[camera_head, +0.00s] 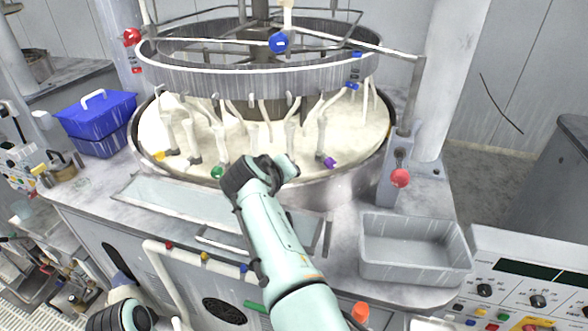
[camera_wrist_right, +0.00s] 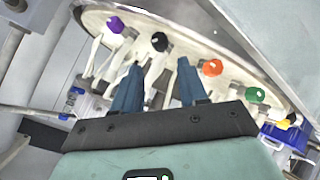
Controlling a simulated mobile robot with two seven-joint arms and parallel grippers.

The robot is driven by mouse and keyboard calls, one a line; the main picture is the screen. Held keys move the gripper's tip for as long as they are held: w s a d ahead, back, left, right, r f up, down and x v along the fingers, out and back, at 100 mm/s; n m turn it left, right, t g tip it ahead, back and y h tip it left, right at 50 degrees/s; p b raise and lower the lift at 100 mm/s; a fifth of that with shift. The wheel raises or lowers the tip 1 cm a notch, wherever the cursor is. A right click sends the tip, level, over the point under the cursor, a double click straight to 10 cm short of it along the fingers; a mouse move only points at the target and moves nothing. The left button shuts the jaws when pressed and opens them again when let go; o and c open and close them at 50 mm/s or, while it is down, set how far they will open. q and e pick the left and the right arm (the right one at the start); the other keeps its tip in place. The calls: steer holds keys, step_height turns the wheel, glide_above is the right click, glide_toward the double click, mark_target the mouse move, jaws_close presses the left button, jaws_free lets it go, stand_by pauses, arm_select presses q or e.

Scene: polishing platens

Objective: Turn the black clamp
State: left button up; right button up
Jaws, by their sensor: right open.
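The black clamp's knob (camera_wrist_right: 159,41) shows in the right wrist view just beyond my fingertips, near the platen's rim. My right gripper (camera_wrist_right: 158,66) is open, its two blue fingers apart and empty. In that view, the knob lies in line with the gap between the fingers. I cannot tell whether either finger touches the clamp's stem. In the head view, my right arm reaches over the front of the round platen (camera_head: 365,135) and hides the black clamp and the fingertips. My left gripper is out of view; only part of the left arm shows at the lower left.
A purple clamp knob (camera_wrist_right: 115,24) and an orange one (camera_wrist_right: 212,68) flank the black knob closely. Green (camera_head: 217,172) and yellow (camera_head: 160,155) knobs sit farther left. A metal ring (camera_head: 230,82) hangs above the platen. A grey tray (camera_head: 415,270) stands at right.

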steer(key=p+x, duration=0.2)
steer(key=x, duration=0.7)
steer(key=shift+w+d, duration=0.1)
steer(key=shift+w, duration=0.25)
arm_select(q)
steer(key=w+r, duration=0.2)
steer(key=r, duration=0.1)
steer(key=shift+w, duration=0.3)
arm_select(e)
steer(key=shift+w+f, duration=0.25)
steer(key=shift+f, duration=0.15)
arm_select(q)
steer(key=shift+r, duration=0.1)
arm_select(e)
steer(key=shift+d, duration=0.1)
steer(key=c, duration=0.8)
